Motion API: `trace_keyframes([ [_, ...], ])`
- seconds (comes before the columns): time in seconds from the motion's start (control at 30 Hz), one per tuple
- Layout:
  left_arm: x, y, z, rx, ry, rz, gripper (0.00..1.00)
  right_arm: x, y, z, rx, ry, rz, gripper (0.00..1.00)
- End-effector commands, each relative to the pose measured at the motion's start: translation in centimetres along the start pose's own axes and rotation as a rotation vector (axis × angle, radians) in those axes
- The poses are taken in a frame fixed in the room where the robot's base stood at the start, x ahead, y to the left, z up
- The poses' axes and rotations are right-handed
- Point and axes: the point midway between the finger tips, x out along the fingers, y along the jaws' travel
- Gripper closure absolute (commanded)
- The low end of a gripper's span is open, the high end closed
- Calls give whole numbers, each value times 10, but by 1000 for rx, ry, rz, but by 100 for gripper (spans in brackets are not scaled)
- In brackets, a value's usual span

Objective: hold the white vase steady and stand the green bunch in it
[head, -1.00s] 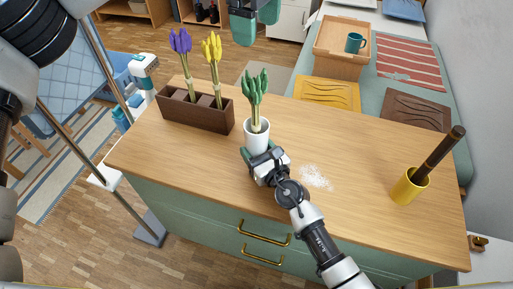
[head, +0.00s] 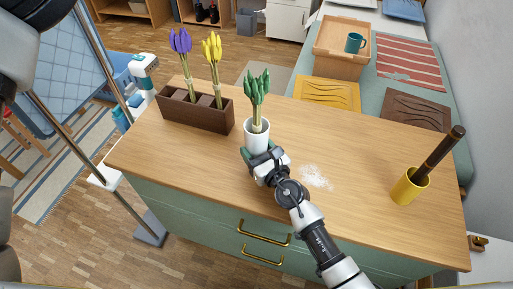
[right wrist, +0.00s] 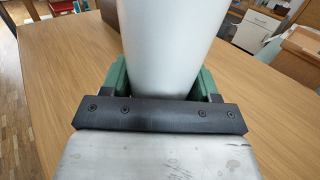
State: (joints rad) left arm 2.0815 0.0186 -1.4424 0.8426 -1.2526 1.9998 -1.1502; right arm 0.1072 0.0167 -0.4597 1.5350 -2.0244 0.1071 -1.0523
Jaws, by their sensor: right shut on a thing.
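The white vase (head: 257,141) stands upright on the wooden counter, near its middle. The green bunch (head: 257,97) stands in the vase, with its stems inside the rim and its leafy tops above it. My right gripper (head: 262,156) is shut around the lower part of the vase. In the right wrist view the vase (right wrist: 170,45) rises between the two green fingers (right wrist: 165,80). The stem ends inside the vase are hidden. My left gripper is out of the head view; only part of my left arm shows at the left edge.
A dark wooden box (head: 197,110) with purple flowers (head: 181,42) and yellow flowers (head: 213,47) stands left of the vase. A yellow cup (head: 409,187) holding a dark stick stands at the right. White powder (head: 315,177) lies right of my right gripper. The counter's front left is clear.

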Motion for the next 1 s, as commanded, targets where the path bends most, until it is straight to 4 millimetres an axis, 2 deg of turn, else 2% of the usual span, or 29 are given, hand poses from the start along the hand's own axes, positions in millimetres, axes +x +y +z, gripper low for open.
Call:
trace_keyframes([
  [0.1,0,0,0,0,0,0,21,0,0,0,0,0,0,73],
  [0.13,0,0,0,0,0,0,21,0,0,0,0,0,0,37],
  [0.3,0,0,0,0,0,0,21,0,0,0,0,0,0,11],
  [0.67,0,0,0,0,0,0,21,-5,0,-1,1,1,-1,10],
  [0.77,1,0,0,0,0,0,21,-19,-1,-1,1,2,-2,10],
  [1.0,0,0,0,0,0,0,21,-70,0,-2,-2,4,0,10],
])
